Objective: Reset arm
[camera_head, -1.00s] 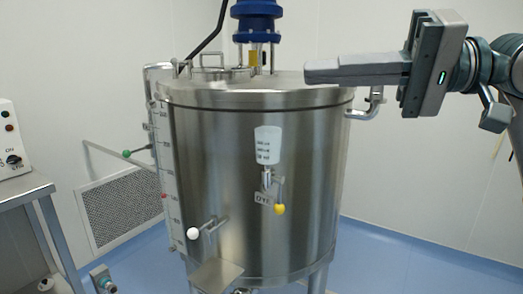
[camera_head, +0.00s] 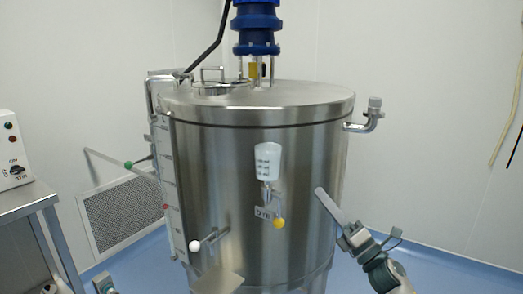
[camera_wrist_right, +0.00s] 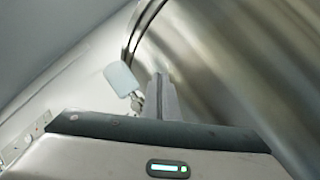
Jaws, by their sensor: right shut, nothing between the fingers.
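My right gripper (camera_head: 322,192) is at the lower right of the head view, in front of the right side of the steel tank (camera_head: 225,160). Its fingers are shut with nothing between them and point up and to the left. In the right wrist view the shut fingers (camera_wrist_right: 162,85) stand beside the curved tank wall (camera_wrist_right: 235,65). I cannot tell whether they touch it. A white cup (camera_head: 268,159) is fixed on the tank front, left of the gripper, and shows in the wrist view (camera_wrist_right: 120,77).
A yellow knob (camera_head: 279,223) and a white knob (camera_head: 195,246) stick out from the tank front. A bent pipe (camera_head: 370,118) juts from its upper right. A steel table (camera_head: 25,200) with a control box (camera_head: 12,150) stands at the left. Blue floor is free at the right.

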